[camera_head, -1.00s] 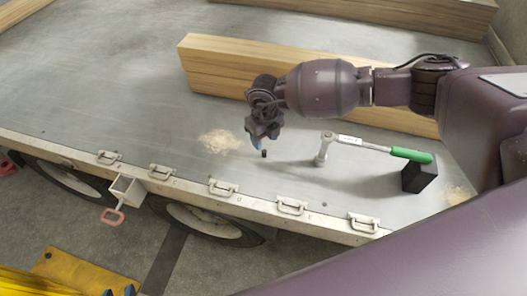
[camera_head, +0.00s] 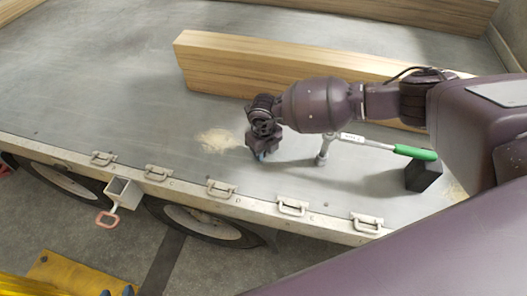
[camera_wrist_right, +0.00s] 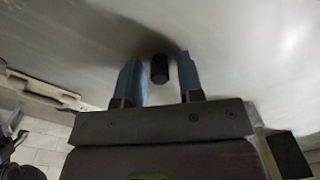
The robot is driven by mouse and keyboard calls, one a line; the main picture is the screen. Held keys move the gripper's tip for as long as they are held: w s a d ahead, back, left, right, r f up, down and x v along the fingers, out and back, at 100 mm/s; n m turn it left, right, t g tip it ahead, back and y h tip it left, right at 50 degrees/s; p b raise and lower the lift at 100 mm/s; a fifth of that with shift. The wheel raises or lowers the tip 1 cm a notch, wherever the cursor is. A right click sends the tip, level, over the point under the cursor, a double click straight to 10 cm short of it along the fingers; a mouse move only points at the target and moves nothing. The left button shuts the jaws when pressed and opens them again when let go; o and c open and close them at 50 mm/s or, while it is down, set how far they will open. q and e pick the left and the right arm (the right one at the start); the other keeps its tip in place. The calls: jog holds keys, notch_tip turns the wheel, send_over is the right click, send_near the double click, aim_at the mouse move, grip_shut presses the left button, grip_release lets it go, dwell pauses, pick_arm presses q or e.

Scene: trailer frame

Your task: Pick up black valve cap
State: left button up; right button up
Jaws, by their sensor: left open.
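The black valve cap (camera_wrist_right: 159,68) stands between the two blue fingers of my right gripper (camera_wrist_right: 159,78) in the right wrist view. There are gaps on both sides of it, so the gripper is open around it. In the head view my right gripper (camera_head: 262,155) is low over the grey trailer bed (camera_head: 110,90), and the cap is hidden behind it. Only the blue fingertips of my left gripper (camera_head: 117,291) show at the bottom left edge of the head view. They are apart, away from the trailer bed.
A ratchet wrench with a green handle (camera_head: 415,152) rests by a black block (camera_head: 424,176) to the right. A long wooden beam (camera_head: 225,68) lies behind my right arm. Latches (camera_head: 221,188) line the bed's near edge. The left of the bed is clear.

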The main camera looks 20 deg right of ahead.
grip_shut()
